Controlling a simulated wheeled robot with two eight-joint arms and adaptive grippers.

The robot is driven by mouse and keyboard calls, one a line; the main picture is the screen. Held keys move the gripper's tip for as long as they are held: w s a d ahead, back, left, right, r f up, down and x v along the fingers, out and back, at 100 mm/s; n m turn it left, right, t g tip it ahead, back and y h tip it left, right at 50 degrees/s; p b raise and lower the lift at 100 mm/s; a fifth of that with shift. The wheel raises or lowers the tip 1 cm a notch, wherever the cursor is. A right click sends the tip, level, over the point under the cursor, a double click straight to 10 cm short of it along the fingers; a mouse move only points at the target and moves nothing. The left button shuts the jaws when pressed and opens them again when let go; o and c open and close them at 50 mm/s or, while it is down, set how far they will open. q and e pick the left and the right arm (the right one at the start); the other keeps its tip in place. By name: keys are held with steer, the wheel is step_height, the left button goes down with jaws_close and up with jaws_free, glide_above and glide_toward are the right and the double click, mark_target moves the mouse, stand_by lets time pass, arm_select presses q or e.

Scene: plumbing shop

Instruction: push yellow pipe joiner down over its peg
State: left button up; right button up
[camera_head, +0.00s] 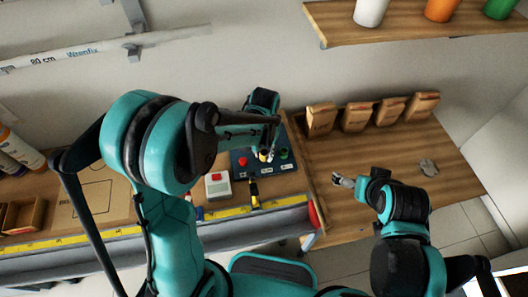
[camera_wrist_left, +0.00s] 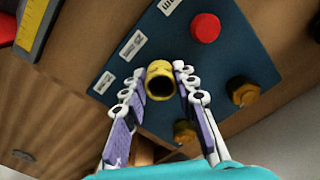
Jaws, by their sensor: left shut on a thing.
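The yellow pipe joiner (camera_wrist_left: 159,76) is a short ring with a dark opening facing the left wrist camera. It sits between the fingers of my left gripper (camera_wrist_left: 158,72), which is shut on it over the dark blue board (camera_wrist_left: 228,58). In the head view, my left gripper (camera_head: 267,149) is over the board (camera_head: 266,180), and the joiner (camera_head: 263,157) shows as a small yellow spot. Its peg is hidden; I cannot tell how far the joiner is down on it. My right gripper (camera_head: 343,181) is over the wooden bench at right, its fingers too small to read.
A red part (camera_wrist_left: 205,28) and two brass-coloured parts (camera_wrist_left: 243,91) (camera_wrist_left: 185,132) stand on the board near the fingers. A red-button box (camera_head: 217,185) is left of the board.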

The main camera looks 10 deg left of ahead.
arm_select(q)
steer(key=shift+f, duration=0.1)
steer(key=o, duration=0.9)
step_height(320, 180, up, 12)
steer(key=shift+r, duration=0.1)
stand_by(0.5)
steer(key=s+a+t, duration=0.2)
steer(key=s, duration=0.2)
steer(key=s+a+n+t+b, duration=0.1)
steer(key=s+a+t, duration=0.1)
steer(key=s+a, duration=0.1)
steer(key=s+a+n+t+b, duration=0.1)
steer(key=s+a+t, duration=0.2)
steer(key=s, duration=0.2)
steer(key=shift+s, duration=0.25)
